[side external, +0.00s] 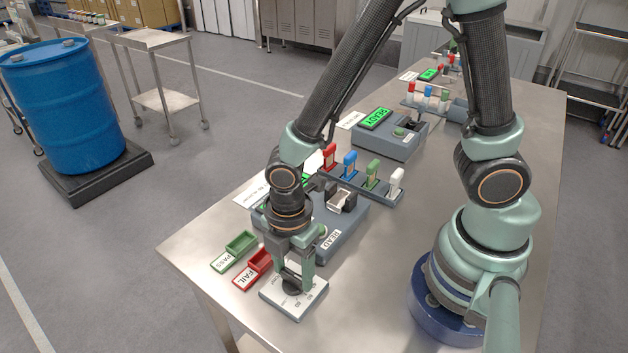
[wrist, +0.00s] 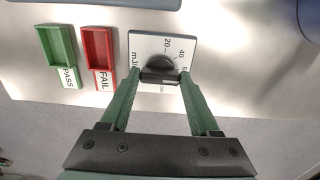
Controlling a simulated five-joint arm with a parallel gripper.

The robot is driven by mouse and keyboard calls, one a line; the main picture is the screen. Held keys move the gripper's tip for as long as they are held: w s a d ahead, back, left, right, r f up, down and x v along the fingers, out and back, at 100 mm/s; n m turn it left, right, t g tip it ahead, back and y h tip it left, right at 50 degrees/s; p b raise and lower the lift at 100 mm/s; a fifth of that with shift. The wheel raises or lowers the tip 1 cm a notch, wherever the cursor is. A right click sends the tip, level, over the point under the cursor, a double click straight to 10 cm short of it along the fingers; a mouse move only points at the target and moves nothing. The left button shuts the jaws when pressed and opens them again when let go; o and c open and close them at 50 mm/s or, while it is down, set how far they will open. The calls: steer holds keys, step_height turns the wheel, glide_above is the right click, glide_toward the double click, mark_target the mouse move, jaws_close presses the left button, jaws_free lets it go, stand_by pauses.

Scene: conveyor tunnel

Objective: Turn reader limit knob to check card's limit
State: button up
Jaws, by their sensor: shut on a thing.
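The limit knob (wrist: 160,64) is a dark round dial on a white plate (wrist: 183,43) printed with 20, 40 and more numbers in the wrist view. In the side view the plate (side external: 316,297) lies at the table's near end. My gripper (wrist: 160,76) points down over it and is shut on the knob (side external: 292,288), one finger on each side. The fingers and knob body hide part of the scale, so the exact setting cannot be read. The grey reader (side external: 345,226), marked READ, stands just behind; its green screen is mostly hidden by my arm. A white card (side external: 250,194) lies beside the reader, its print too small to read.
A green PASS tray (side external: 240,243) and a red FAIL tray (side external: 257,268) lie left of the plate. A rack (side external: 380,196) holds red, blue, green and white pieces. Another reader (side external: 385,138) with a lit green screen stands farther back.

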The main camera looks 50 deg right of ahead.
mark_target(293, 274)
steer(key=o, duration=1.4)
steer(key=shift+c, duration=0.2)
step_height(293, 274, up, 12)
steer(key=shift+r, duration=0.1)
